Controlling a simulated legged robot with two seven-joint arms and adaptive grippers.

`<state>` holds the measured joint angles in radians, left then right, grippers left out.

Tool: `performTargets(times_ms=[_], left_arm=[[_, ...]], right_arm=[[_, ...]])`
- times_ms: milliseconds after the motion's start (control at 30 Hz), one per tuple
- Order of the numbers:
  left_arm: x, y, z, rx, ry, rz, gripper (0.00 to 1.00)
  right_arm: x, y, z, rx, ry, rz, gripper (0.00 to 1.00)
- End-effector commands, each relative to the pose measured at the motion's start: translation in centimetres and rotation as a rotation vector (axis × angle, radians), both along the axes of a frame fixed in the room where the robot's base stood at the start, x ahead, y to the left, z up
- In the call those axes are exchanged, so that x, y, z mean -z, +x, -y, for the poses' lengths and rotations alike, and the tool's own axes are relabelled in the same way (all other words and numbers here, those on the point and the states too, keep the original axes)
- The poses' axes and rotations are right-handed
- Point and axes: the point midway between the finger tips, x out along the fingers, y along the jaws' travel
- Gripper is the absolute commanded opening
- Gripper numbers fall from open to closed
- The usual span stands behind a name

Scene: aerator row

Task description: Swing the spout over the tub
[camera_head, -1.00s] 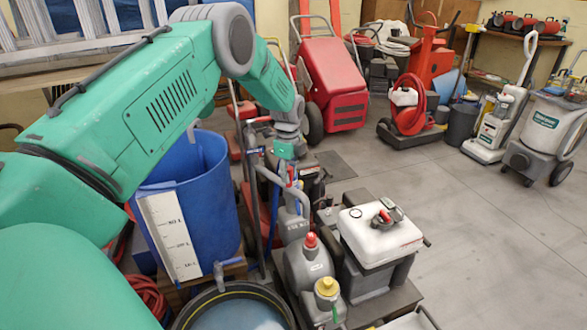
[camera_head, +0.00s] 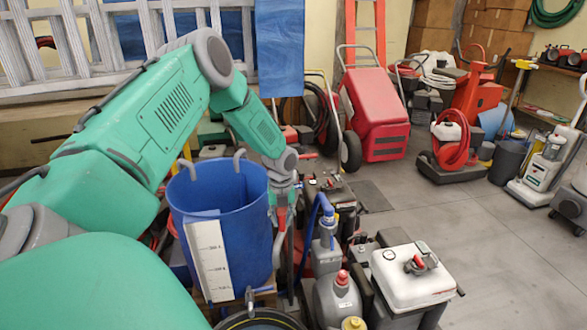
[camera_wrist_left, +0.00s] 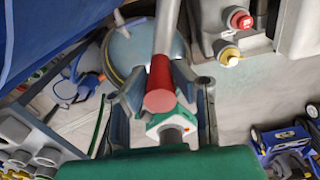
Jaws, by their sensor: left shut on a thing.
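My left gripper (camera_head: 284,190) is just right of the large blue tub (camera_head: 262,235) and in front of the machines behind it. In the left wrist view, the gripper (camera_wrist_left: 160,115) is shut around a red grip (camera_wrist_left: 159,82). A grey pipe (camera_wrist_left: 167,30), which I take for the spout, runs on from that grip toward the top edge. In the head view, a bit of red (camera_head: 282,214) shows under the gripper. The spout's outlet is not clear. A round tub (camera_head: 258,314) with a dark rim is cut off at the bottom. My right gripper is not in view.
A grey bottle-shaped unit (camera_head: 338,300) and a white-topped box (camera_head: 410,275) stand close on the right. A blue hose (camera_head: 312,205) arches beside the gripper. A red cart (camera_head: 376,110) stands behind. Free floor (camera_head: 480,250) lies to the right.

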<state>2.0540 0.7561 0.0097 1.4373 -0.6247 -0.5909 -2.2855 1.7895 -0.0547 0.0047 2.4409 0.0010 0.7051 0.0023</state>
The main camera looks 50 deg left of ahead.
Motion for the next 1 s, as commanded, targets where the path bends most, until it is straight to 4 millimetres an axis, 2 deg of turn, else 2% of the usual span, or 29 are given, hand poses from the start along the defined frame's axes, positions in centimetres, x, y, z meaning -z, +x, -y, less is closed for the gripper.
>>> performTargets(times_ms=[300, 767, 800, 833, 1000], left_arm=[[-0.2, -0.7, -1.5, -0.006, 0.004, 0.006, 0.00], [-0.1, -0.8, -1.8, -0.007, 0.005, 0.005, 0.00], [-0.1, -0.8, -1.8, -0.007, 0.006, 0.005, 0.28], [-0.1, -0.8, -1.8, -0.007, 0.006, 0.005, 0.39], [-0.1, -0.9, -1.7, -0.007, 0.004, 0.003, 0.41]], right_arm=[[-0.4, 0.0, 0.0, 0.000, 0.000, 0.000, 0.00], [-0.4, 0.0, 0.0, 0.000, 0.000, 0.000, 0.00], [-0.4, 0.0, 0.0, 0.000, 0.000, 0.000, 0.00], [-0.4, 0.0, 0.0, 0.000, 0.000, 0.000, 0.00], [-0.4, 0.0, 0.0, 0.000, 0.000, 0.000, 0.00]])
